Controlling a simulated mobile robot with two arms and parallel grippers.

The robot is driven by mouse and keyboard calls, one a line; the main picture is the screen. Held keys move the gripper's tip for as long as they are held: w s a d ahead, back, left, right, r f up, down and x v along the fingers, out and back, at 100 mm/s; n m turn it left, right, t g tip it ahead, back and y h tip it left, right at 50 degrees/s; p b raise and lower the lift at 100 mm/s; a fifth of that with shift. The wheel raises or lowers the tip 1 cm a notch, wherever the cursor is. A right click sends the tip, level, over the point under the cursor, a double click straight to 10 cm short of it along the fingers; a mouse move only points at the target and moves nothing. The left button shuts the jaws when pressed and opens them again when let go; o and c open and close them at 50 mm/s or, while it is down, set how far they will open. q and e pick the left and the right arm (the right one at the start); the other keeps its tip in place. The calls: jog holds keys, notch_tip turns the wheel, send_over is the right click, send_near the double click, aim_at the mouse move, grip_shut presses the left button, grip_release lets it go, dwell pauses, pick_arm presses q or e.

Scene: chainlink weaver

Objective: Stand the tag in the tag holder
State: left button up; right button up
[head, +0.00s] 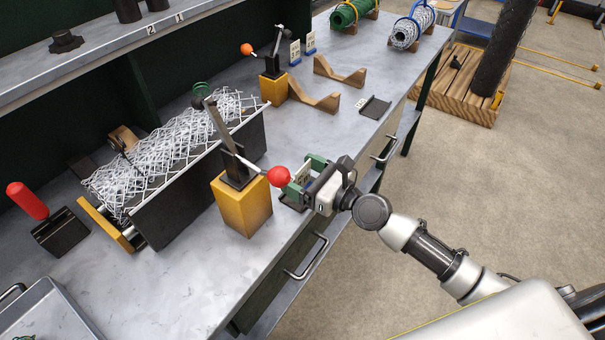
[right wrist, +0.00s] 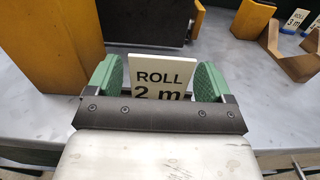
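The tag is a white plate reading "ROLL 2 m" (right wrist: 160,75), upright between my right gripper's green fingers in the right wrist view. In the head view the tag (head: 302,173) shows near the bench's front edge, right of the red ball knob. My right gripper (head: 305,176) has its fingers wide apart, one beside each side edge of the tag (right wrist: 160,88). A narrow dark gap seems to show at the tag's left edge. The tag's lower end is hidden by the gripper. A dark piece is partly visible beneath; I cannot tell whether it is the tag holder. My left gripper is out of view.
A yellow block with a red-knobbed lever (head: 242,205) stands close left of my right gripper. A white mesh roll (head: 175,150) lies behind it. Wooden cradles (head: 340,75) and a flat black piece (head: 375,107) lie farther right. Other tags (head: 295,52) stand at the back.

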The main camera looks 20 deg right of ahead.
jog(key=shift+r, duration=0.15)
jog(key=shift+s+d, duration=0.15)
jog(key=b+v, duration=0.5)
jog(key=v, duration=0.6)
jog(key=shift+s+d, duration=0.2)
jog(key=shift+s, duration=0.05)
